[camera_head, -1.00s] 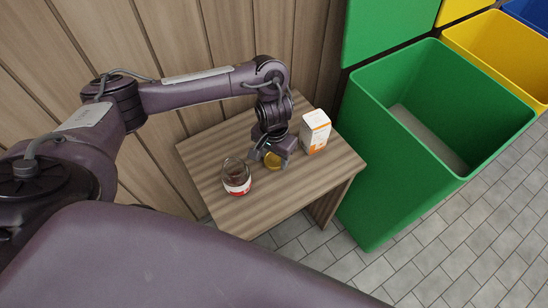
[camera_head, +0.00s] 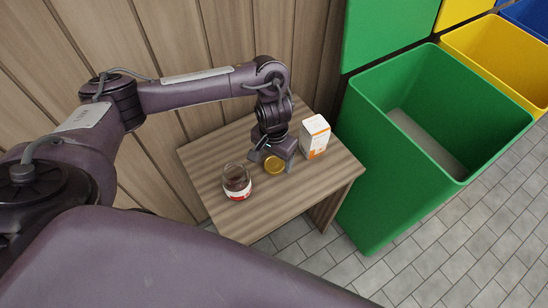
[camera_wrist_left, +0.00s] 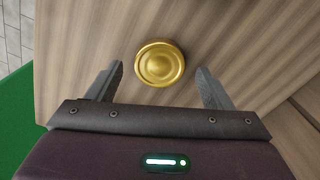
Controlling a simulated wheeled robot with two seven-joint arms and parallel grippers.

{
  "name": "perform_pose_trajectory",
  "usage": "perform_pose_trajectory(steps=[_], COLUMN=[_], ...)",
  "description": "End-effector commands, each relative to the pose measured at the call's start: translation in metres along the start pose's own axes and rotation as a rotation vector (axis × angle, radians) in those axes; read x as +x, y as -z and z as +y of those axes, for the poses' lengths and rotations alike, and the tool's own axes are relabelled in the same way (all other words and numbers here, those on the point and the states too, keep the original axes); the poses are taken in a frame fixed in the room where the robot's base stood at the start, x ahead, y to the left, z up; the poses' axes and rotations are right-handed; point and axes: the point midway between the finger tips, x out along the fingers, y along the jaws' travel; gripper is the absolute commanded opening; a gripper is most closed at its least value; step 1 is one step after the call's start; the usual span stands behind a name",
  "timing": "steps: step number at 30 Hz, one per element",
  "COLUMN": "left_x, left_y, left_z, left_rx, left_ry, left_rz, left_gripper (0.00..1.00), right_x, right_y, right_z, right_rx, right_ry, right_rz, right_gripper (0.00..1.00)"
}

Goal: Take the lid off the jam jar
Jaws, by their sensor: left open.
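The jam jar (camera_head: 236,183) stands upright on the workbench, left of my left gripper, with its top uncovered and a red and white label. The gold lid (camera_head: 274,165) lies on the wood, apart from the jar; it also shows in the left wrist view (camera_wrist_left: 160,63). My left gripper (camera_head: 273,163) is open just behind the lid. In the left wrist view the two fingers (camera_wrist_left: 160,84) stand apart on either side of the lid's near edge, not touching it. My right gripper is not in view.
A white and orange carton (camera_head: 314,137) stands on the workbench (camera_head: 290,200), close right of my left gripper. A green bin (camera_head: 375,165) stands right of the bench, with a yellow bin (camera_head: 497,50) beyond it. A plank wall is behind. The bench's front part is clear.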

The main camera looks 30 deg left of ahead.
Motion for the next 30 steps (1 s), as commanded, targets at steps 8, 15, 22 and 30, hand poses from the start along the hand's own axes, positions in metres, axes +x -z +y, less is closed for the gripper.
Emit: perform_pose_trajectory(steps=[8,15,22,30], left_x=[-0.07,-0.101,-0.106,-0.105], left_y=[0.001,0.001,0.0,0.0], left_z=[-0.001,0.0,0.0,0.0], left_rx=[0.0,0.002,-0.001,0.0], left_ry=[0.002,0.0,0.0,-0.001], left_rz=[0.005,0.002,0.0,0.0], left_gripper=[0.74,0.74,0.74,0.74], right_x=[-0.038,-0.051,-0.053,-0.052], right_y=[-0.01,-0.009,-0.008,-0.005], right_z=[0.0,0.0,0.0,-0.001], right_rx=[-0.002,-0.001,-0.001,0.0], right_ry=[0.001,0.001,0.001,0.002], right_rz=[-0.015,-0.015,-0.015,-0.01], right_gripper=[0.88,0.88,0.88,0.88])
